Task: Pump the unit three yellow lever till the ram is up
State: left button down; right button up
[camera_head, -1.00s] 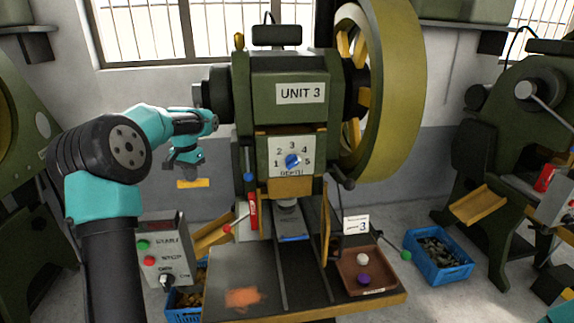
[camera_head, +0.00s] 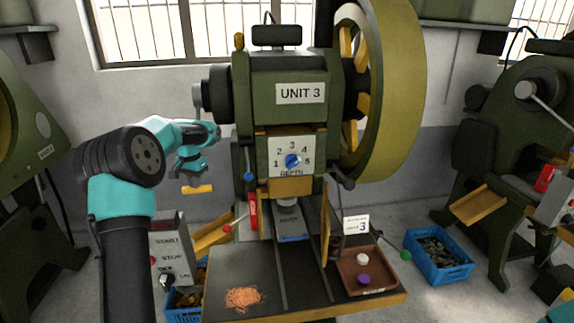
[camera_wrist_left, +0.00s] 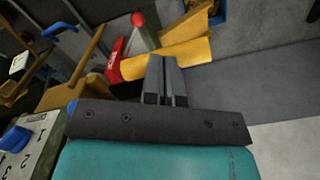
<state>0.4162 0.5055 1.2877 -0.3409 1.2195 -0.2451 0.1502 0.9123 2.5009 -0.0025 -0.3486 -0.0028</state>
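The unit three press (camera_head: 285,75) is green and stands in the middle of the head view. A short yellow lever bar (camera_head: 197,189) shows left of it; its join to the press cannot be made out. My left gripper (camera_head: 191,178) is right above this bar. In the left wrist view its two grey fingers (camera_wrist_left: 165,75) are close together, with tips over the yellow bar (camera_wrist_left: 198,52), which runs crosswise beneath them. They look shut, at or on the bar rather than around it. The ram area (camera_head: 288,205) is under the yellow block. My right gripper is not in view.
A red part (camera_head: 253,212) and a red-knobbed lever (camera_head: 228,229) sit on the press's left side. A control box (camera_head: 170,245), a yellow chute (camera_head: 213,235) and a blue bin (camera_head: 184,315) are below my left arm. A brown tray (camera_head: 378,272) lies at right.

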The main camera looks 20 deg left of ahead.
pick_arm(q)
jog(key=shift+f, duration=0.25)
jog(key=shift+w+a+f, duration=0.2)
jog(key=shift+w+f, duration=0.15)
jog(key=shift+f, duration=0.1)
jog(key=shift+w+a+f, duration=0.2)
jog(key=shift+w+f, duration=0.1)
jog(key=shift+f, duration=0.15)
jog(key=shift+s+d+r, duration=0.2)
jog(key=shift+s+r, duration=0.15)
jog(key=shift+r, duration=0.1)
jog(key=shift+s+d+r, duration=0.2)
jog(key=shift+s+r, duration=0.1)
jog(key=shift+r, duration=0.3)
jog(key=r, duration=0.1)
jog(key=s+d+r, duration=0.1)
jog(key=r, duration=0.1)
jog(key=s+r, duration=0.1)
jog(key=shift+s+d+r, duration=0.25)
jog(key=shift+d+r, duration=0.1)
jog(key=shift+r, duration=0.05)
